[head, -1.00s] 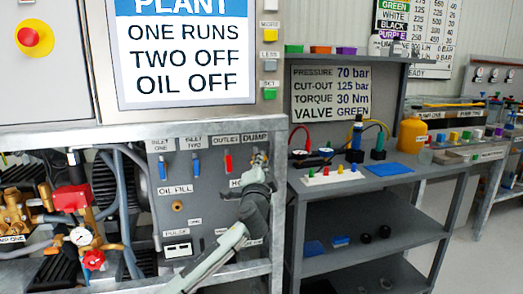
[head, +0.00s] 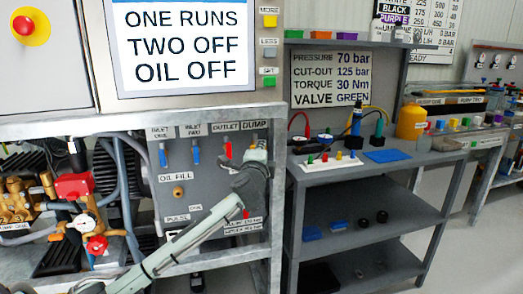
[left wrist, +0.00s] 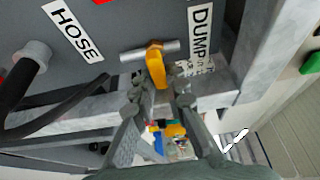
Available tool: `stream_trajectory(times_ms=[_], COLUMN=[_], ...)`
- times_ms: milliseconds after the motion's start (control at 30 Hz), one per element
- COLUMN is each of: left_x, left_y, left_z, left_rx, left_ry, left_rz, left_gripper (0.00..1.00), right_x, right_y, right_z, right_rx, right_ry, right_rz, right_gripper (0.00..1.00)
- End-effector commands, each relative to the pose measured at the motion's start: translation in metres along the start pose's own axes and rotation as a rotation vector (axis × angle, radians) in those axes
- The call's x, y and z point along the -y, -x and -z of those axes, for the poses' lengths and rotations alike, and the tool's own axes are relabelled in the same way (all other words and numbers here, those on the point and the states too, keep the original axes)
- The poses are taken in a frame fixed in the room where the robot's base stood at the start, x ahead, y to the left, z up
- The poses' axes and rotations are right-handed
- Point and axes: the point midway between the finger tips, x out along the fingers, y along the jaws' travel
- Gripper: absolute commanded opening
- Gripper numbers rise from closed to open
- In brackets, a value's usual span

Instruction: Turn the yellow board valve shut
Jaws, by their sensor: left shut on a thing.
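The yellow board valve (left wrist: 155,62) shows in the left wrist view as a yellow lever on a grey metal pipe stub, beside the DUMP label (left wrist: 200,28). Its lever points down the picture, across the stub, between my left fingertips. My left gripper (left wrist: 158,92) is shut on this lever. In the head view my left gripper (head: 257,153) is at the board's right end, just below the DUMP label (head: 255,125), and hides most of the valve. My right gripper is in neither view.
Blue inlet levers (head: 196,154) and a red outlet lever (head: 228,150) hang left of my gripper. A metal frame post (head: 277,200) stands close on the right. A black hose (left wrist: 30,70) is near the HOSE label in the wrist view. A workbench (head: 350,167) stands further right.

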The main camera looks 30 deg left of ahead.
Motion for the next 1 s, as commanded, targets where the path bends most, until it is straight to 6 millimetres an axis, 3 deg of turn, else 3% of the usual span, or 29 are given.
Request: stream_trajectory(times_ms=[267, 300, 333, 667, 833, 1000], left_x=[-0.002, -0.002, -0.002, -0.001, -0.001, -0.002], left_y=[0.0, 0.0, 0.0, 0.002, 0.022, 0.059], left_z=[0.001, 0.001, 0.001, 0.0, 0.001, 0.001], left_rx=[-0.001, -0.001, -0.001, -0.001, -0.003, -0.003], left_ry=[-0.003, -0.002, -0.002, -0.001, -0.001, -0.001], left_rz=[-0.003, -0.003, -0.003, -0.001, -0.002, -0.003], left_gripper=[0.0, 0.18, 0.21, 0.22, 0.22, 0.22], right_x=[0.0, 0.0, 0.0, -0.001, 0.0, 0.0], right_y=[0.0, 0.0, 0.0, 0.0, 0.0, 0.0], right_z=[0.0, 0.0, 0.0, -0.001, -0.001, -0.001], right_rx=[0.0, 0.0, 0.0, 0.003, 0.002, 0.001], right_ry=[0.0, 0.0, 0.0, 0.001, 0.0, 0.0], right_rz=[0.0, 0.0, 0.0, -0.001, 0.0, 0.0], right_gripper=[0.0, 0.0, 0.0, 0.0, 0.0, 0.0])
